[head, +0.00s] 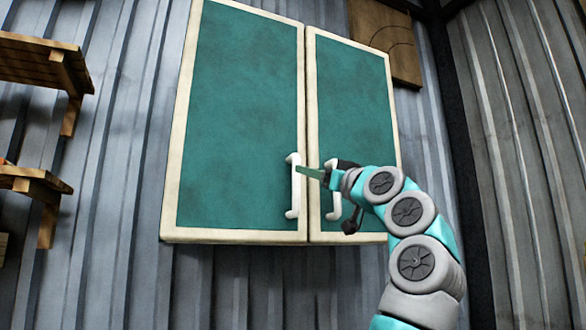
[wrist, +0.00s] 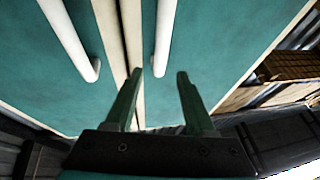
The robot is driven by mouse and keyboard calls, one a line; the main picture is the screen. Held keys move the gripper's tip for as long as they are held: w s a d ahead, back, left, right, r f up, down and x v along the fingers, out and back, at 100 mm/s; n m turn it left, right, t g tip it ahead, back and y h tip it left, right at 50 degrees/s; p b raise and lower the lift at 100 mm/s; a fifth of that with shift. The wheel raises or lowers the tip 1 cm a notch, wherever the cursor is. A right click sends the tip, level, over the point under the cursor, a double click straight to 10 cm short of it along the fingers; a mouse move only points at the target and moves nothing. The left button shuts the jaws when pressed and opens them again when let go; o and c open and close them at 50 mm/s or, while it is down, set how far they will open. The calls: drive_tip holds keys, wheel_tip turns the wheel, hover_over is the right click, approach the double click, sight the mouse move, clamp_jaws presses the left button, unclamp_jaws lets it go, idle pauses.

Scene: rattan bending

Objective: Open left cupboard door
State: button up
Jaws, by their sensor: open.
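The left cupboard door (head: 240,120) is a teal panel in a cream frame and is shut, with a white bar handle (head: 293,200) near its right edge. The right door (head: 352,110) is also shut, with its own white handle (head: 333,205), partly hidden by my arm. In the head view my gripper (head: 308,173) points left, its tips at the upper part of the left handle. In the wrist view my gripper (wrist: 156,88) is open and empty; a white handle (wrist: 165,35) lines up between its fingers. I cannot tell whether they touch it.
Wooden shelves (head: 45,60) hang on the corrugated wall to the left. A wooden board (head: 385,40) is behind the cupboard at the upper right. A corrugated side wall (head: 520,130) stands to the right. The space before the left door looks clear.

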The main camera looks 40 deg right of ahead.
drive_tip(key=p+x, duration=0.3)
drive_tip(key=x, duration=0.4)
drive_tip(key=shift+r, duration=0.1)
drive_tip(key=shift+c, duration=0.2)
clamp_jaws()
idle(1.0)
